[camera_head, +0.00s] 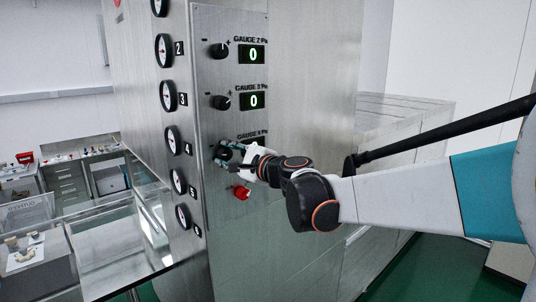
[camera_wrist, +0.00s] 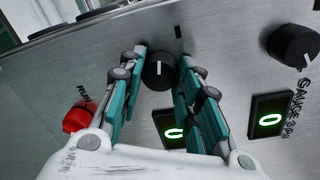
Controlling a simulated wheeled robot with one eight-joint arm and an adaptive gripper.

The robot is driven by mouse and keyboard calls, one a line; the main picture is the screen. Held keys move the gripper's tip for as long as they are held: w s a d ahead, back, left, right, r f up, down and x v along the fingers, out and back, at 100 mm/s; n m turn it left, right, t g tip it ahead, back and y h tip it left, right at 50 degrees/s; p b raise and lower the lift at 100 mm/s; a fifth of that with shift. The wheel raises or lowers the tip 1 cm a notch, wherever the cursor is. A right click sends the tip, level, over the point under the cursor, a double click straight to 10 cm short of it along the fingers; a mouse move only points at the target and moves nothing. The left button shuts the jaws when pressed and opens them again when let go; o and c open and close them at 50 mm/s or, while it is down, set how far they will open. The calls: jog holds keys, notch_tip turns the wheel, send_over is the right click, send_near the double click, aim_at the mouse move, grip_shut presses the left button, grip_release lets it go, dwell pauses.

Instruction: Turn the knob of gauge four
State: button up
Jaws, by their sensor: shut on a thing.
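The gauge four knob (camera_wrist: 158,74) is a black round knob with a white pointer line on the steel panel. In the wrist view it sits between the two teal fingers of my gripper (camera_wrist: 160,62), which is shut on it from both sides. The gauge four display (camera_wrist: 172,128) shows a green 0, partly covered by the right finger. In the head view my gripper (camera_head: 229,153) is at the panel below the gauge three row and hides most of the knob and its display.
A red button (camera_head: 241,192) is just below my gripper; it also shows left in the wrist view (camera_wrist: 78,117). Gauge two knob (camera_head: 219,51) and gauge three knob (camera_head: 221,102) are above, both displays reading 0. Round dials (camera_head: 173,140) line the panel's left edge.

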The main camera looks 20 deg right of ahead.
jog(key=o, duration=1)
jog(key=shift+s+a, duration=0.1)
jog(key=shift+s, duration=0.05)
jog(key=shift+o, duration=0.2)
